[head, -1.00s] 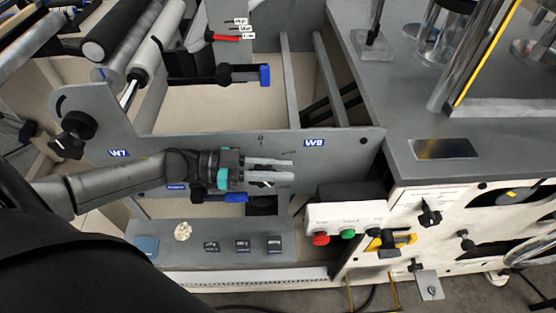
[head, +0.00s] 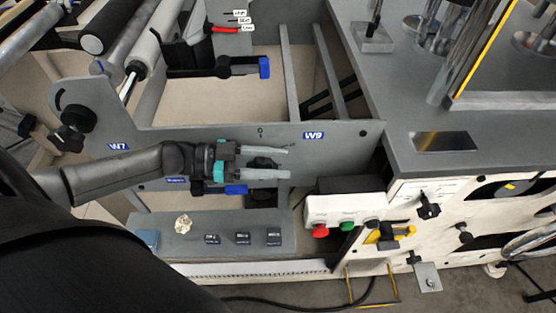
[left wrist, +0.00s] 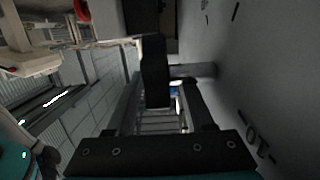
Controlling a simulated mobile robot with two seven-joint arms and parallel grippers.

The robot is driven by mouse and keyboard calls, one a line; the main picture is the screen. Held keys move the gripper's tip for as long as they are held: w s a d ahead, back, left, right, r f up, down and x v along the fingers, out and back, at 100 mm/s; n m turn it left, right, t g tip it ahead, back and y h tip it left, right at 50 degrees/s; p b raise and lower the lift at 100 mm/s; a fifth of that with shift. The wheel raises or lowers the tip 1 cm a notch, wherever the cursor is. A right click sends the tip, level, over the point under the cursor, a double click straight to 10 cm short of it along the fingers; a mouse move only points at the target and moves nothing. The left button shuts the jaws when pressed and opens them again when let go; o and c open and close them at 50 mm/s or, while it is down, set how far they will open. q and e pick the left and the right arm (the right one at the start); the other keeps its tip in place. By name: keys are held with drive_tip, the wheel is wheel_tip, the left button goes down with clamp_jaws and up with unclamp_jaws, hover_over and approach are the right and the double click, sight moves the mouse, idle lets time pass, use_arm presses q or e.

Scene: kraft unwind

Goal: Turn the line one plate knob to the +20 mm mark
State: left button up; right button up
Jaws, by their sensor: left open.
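A black knob (head: 263,163) sits on the grey side plate (head: 350,140), below a small 0 mark, between the W7 and W9 labels. My left gripper (head: 288,162) is open, its two fingers on either side of the knob, with gaps showing. In the left wrist view the dark knob (left wrist: 155,72) stands between the spread fingers, and scale marks (left wrist: 258,146) show on the plate at the right. The knob's pointer and its exact setting cannot be made out. My right gripper is not in view.
A blue-ended black clamp (head: 236,189) lies just below the gripper. A control box (head: 345,208) with red and green buttons stands to the right. A grey shelf (head: 200,245) with small labelled blocks lies below. Another blue-ended bar (head: 264,68) is above.

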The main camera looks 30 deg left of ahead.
sight(253, 162)
use_arm(q)
drive_tip(key=p+v, duration=0.1)
drive_tip(key=v, duration=0.6)
drive_tip(key=shift+f, duration=0.1)
idle(0.4)
